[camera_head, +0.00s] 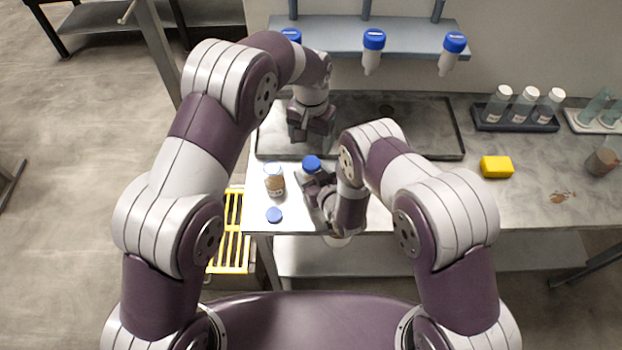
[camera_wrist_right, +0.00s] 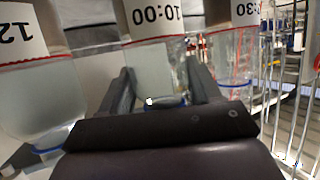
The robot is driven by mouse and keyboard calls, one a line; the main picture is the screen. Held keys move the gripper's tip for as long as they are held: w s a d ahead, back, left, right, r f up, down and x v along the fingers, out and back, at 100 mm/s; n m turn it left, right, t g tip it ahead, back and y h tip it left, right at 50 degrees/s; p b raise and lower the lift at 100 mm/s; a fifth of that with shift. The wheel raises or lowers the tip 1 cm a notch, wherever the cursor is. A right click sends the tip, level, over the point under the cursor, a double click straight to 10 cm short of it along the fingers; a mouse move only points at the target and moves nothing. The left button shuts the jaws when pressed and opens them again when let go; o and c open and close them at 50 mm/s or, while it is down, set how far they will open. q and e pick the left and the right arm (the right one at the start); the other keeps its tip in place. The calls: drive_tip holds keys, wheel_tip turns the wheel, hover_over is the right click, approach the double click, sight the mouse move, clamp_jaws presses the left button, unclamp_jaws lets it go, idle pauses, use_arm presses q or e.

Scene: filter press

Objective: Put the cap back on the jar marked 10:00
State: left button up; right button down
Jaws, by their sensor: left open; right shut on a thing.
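In the head view a jar with a blue cap (camera_head: 311,163) stands upright at the fingertips of my right gripper (camera_head: 309,181), which is shut on it. In the right wrist view a clear jar marked 10:00 (camera_wrist_right: 163,72) shows between the fingers. I cannot tell whether the cap is fully seated. My left gripper (camera_head: 309,136) is open, above and just behind the capped jar, apart from it. An open jar with brown contents (camera_head: 274,182) stands to the left; its label is too small to read. A loose blue cap (camera_head: 274,215) lies in front of it.
A dark tray (camera_head: 420,155) lies behind. Several bottles with blue tops, one here (camera_head: 373,45), sit along the shelf (camera_head: 340,38) above. A yellow block (camera_head: 496,167) and a bottle rack (camera_head: 487,126) are to the right. A yellow rack (camera_head: 230,245) is below the bench's left edge.

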use_arm(q)
wheel_tip(320, 180, up, 4)
idle(0.4)
use_arm(e)
drive_tip(key=shift+c, duration=0.7)
unclamp_jaws()
use_arm(q)
drive_tip(key=shift+f+b, duration=0.95)
use_arm(e)
drive_tip(key=v, duration=1.2)
drive_tip(key=shift+s+d, duration=0.2)
drive_tip(key=shift+s, duration=0.1)
